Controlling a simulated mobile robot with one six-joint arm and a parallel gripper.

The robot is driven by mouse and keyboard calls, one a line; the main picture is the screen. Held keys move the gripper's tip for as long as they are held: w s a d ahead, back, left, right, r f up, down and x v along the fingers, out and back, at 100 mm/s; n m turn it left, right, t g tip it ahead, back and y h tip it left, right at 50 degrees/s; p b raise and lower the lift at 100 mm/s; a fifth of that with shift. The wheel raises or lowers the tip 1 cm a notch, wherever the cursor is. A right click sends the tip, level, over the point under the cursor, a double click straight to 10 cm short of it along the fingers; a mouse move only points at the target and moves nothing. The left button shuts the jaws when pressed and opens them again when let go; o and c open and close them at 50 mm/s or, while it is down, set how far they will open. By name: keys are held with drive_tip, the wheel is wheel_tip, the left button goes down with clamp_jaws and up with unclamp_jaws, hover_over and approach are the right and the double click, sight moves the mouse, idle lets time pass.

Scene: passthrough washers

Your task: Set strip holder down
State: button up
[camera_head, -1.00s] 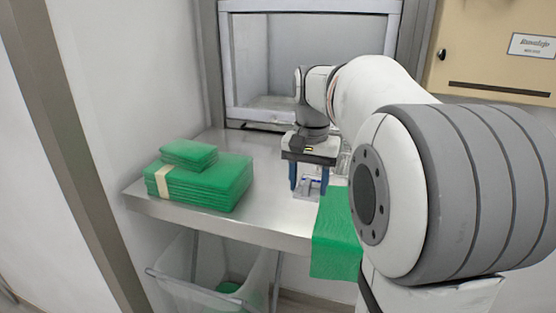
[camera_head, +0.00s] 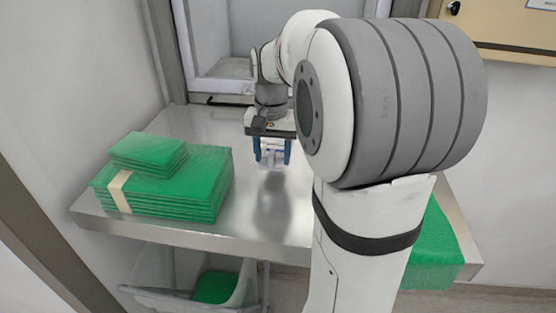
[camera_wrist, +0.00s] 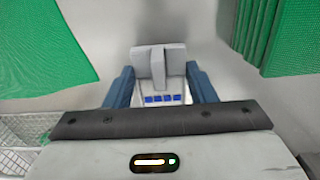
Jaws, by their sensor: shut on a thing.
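My gripper (camera_head: 272,156) is over the steel bench, right of the green stacks, with its blue fingers pointing down. In the wrist view, my gripper (camera_wrist: 161,88) is shut on the strip holder (camera_wrist: 150,62), a light grey block with an upright plate and a row of small blue squares. In the head view the strip holder (camera_head: 270,158) shows small and pale between the fingers. A dark reflection or shadow lies on the bench below it. It appears held above the bench, but I cannot tell the height of the gap.
A banded green stack (camera_head: 165,188) with a smaller green stack (camera_head: 148,152) on top stands on the left of the steel bench (camera_head: 240,225). A green cloth (camera_head: 437,250) hangs over the front edge at right. A wire basket (camera_wrist: 18,140) shows in the wrist view. The bench's front middle is clear.

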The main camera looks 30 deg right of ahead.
sight(271, 166)
drive_tip(key=shift+a+f, duration=0.2)
drive_tip(key=shift+f, duration=1.7)
drive_tip(key=shift+f, duration=0.2)
drive_tip(key=o, duration=1.1)
drive_tip(key=shift+c, duration=0.2)
